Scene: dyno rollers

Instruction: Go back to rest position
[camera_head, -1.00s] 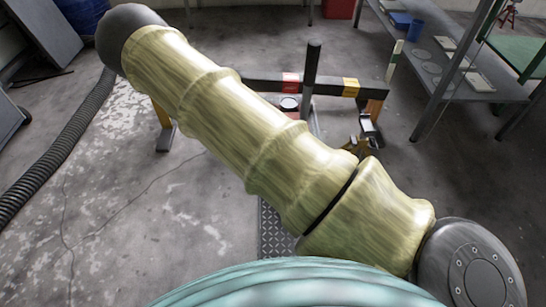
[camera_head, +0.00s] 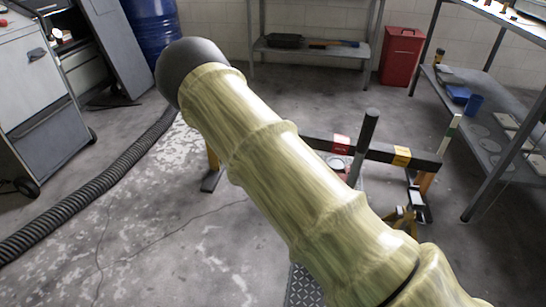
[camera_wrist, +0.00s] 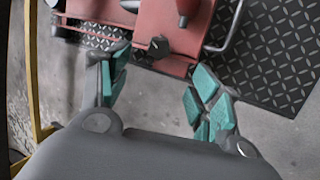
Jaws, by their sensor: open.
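My gripper (camera_wrist: 158,78) is open in the wrist view, its two teal-padded fingers spread apart with nothing between them. Beyond the fingertips is a red machine part (camera_wrist: 185,25) with a black knob (camera_wrist: 159,46). I cannot tell whether the fingers touch it; a gap seems to show. My bamboo-textured arm crosses the middle of the head view diagonally, and I cannot make out the gripper there.
A black bar (camera_head: 372,152) with red and yellow labels stands beyond my arm, with a dark upright post. A metal shelf (camera_head: 490,150) is at the right, a red bin (camera_head: 401,56) at the back. A grey cabinet (camera_head: 35,110), blue barrel (camera_head: 152,30) and ribbed hose (camera_head: 95,190) are at the left.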

